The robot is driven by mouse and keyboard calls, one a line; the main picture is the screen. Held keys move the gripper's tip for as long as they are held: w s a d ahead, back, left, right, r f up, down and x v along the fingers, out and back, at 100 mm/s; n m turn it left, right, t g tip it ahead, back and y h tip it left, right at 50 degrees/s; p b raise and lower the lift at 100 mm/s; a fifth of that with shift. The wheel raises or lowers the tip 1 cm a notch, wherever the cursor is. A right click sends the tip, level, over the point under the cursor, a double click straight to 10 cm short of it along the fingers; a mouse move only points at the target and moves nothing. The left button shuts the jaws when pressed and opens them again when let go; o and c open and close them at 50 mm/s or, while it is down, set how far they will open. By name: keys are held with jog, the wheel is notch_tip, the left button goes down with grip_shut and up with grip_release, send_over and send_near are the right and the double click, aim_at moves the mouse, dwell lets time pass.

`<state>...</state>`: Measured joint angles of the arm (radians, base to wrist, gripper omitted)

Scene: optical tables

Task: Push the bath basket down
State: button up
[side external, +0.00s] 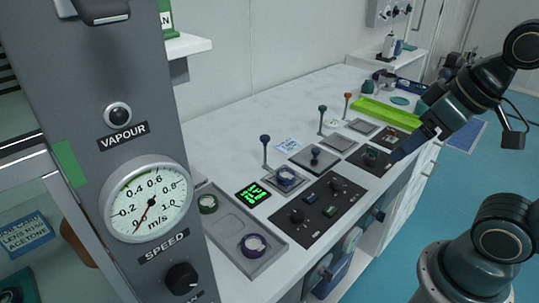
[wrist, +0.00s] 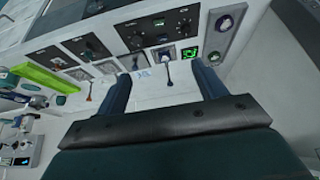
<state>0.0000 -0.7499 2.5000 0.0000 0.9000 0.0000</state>
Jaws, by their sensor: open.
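Which part is the bath basket is not clear. Three upright rods with knobs stand along the back of the bench: one dark blue (side external: 265,139), one teal (side external: 322,109) and one orange (side external: 348,96). Square plates lie in front of them, and one plate (side external: 314,158) carries a dark knob. In the wrist view the dark blue-knobbed rod (wrist: 168,58) shows between the fingers and the orange-knobbed rod (wrist: 90,84) left of them. My gripper (side external: 401,152) is open and empty, over the bench's right front side; its two fingers (wrist: 160,72) are wide apart in the wrist view.
A black control panel (side external: 312,212) and a grey tray (side external: 232,228) with ringed items lie at the near end. A green tray (side external: 386,115) lies beyond my gripper. A grey column with a dial (side external: 147,200) stands at the left.

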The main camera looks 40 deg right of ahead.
jog(key=shift+w+r, duration=0.15)
jog(key=c, duration=1.1)
jog(key=shift+w+r, duration=0.15)
jog(key=shift+w, duration=0.05)
jog(key=c, duration=0.3)
jog(key=shift+w+d+r, duration=0.1)
jog(key=shift+w+r, duration=0.15)
jog(key=shift+w, duration=0.05)
grip_shut()
jog(key=w+d+r+n+g, duration=0.1)
jog(key=w+r+n+g, duration=0.25)
jog(key=w, duration=1.65)
jog(key=shift+w+a+f+n+g, duration=0.2)
jog(key=shift+w+f+g, duration=0.3)
jog(key=shift+w+f, duration=2.05)
jog(key=shift+w+a+f+n+g, duration=0.1)
jog(key=shift+w+f+n+g, duration=0.3)
jog(key=shift+w+f, duration=2.05)
jog(key=shift+w+a+f+n+g, duration=0.1)
jog(key=shift+w+f+g, duration=0.8)
jog(key=shift+w, duration=3.05)
jog(key=shift+f+t, duration=0.25)
jog(key=shift+f, duration=0.05)
